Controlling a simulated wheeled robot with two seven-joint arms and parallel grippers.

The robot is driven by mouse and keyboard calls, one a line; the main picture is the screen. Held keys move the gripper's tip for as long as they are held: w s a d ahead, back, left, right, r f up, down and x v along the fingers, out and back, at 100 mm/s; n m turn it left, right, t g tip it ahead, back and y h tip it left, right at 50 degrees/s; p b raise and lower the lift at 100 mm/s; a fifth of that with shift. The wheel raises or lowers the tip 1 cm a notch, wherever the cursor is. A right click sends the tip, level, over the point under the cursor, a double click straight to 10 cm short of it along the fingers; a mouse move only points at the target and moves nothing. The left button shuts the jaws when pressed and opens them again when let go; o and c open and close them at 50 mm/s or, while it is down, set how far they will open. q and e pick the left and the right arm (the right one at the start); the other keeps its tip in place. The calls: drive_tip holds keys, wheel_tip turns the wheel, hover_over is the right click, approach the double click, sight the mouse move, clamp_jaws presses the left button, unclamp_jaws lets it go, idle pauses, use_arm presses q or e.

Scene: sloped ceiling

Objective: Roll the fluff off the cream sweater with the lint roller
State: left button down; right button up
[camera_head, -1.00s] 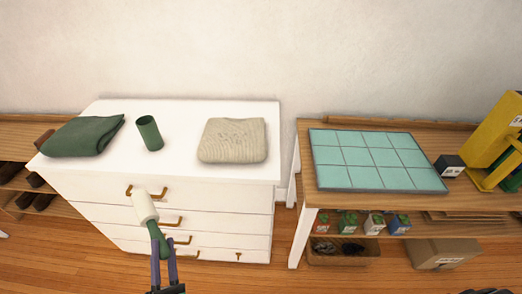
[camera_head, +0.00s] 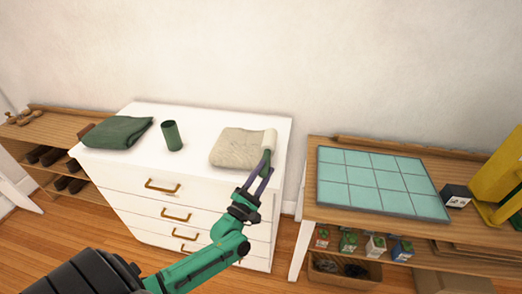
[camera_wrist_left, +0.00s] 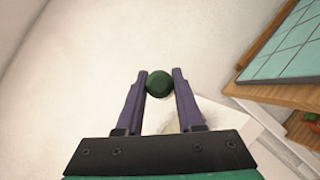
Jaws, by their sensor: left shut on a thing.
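The cream sweater (camera_head: 238,148) lies folded on top of the white dresser, near its right end. The lint roller (camera_head: 269,138) has a white roll and a green handle, and its roll is at the sweater's right edge. I cannot tell whether the roll touches the cloth. My left gripper (camera_head: 264,170) is shut on the green handle. In the left wrist view the handle's round green end (camera_wrist_left: 159,83) sits between the two purple fingers. Fluff is too small to make out. My right gripper is not in view.
A green folded cloth (camera_head: 118,131) and a green cup (camera_head: 172,136) stand left on the dresser (camera_head: 200,115). To the right, past a gap, a wooden table (camera_head: 313,206) bears a teal tiled mat (camera_head: 380,183), a small dark box (camera_head: 455,195) and a yellow object (camera_head: 497,177).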

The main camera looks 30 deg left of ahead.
use_arm(q)
drive_tip(key=w+a+r, duration=0.2)
drive_tip(key=r, duration=0.1)
drive_tip(key=shift+w+a, duration=0.3)
drive_tip(key=shift+a, duration=0.05)
wheel_tip(320, 180, down, 6)
drive_tip(key=b, duration=0.5)
drive_tip(key=shift+r, duration=0.25)
drive_tip(key=shift+s+f+b, duration=0.1)
drive_tip(key=shift+f+b, duration=0.65)
drive_tip(key=shift+f, duration=0.1)
